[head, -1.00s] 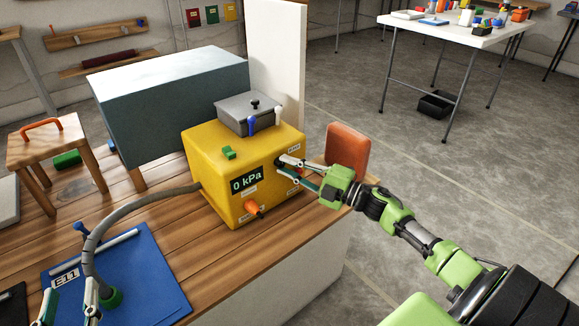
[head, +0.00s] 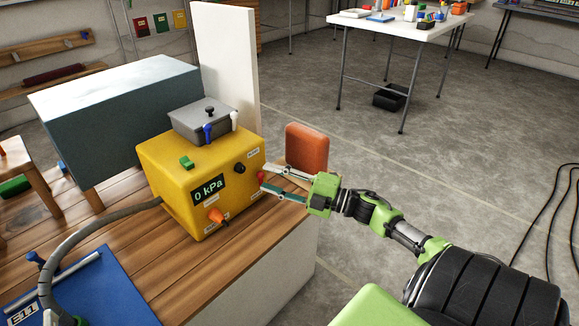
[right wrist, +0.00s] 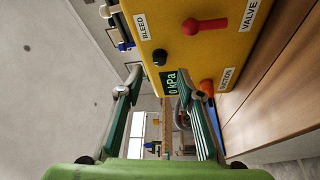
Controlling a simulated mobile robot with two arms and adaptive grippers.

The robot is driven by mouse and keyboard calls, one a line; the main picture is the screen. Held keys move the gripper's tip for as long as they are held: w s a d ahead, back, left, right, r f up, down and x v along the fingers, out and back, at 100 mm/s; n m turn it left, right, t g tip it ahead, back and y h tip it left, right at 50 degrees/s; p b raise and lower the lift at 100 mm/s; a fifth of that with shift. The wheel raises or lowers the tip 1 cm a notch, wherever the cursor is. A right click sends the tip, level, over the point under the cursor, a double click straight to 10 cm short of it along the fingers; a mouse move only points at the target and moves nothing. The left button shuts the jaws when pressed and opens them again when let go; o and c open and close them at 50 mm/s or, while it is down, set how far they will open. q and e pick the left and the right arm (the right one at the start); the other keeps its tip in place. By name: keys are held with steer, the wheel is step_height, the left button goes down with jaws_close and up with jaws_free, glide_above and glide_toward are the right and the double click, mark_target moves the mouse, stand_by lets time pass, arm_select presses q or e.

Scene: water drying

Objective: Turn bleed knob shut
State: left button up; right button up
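The yellow pump box (head: 170,172) stands on the wooden bench, its display reading 0 kPa. The black bleed knob (head: 239,168) is on its right-hand face; in the right wrist view the knob (right wrist: 160,57) sits beside the BLEED label. The red valve knob (head: 261,177) is on the same face, near the fingertips. My right gripper (head: 271,178) is open and empty, just off the box's right edge, apart from the black knob. In the right wrist view its fingers (right wrist: 161,82) are spread with nothing between them. My left gripper is not in view.
An orange-red block (head: 307,148) stands behind my right gripper. An orange knob (head: 216,215) is on the box's front. A grey hose (head: 95,228) runs left from the box to a blue board (head: 110,282). A tall white panel (head: 226,65) rises behind.

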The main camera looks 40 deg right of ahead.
steer(key=shift+v, duration=2.65)
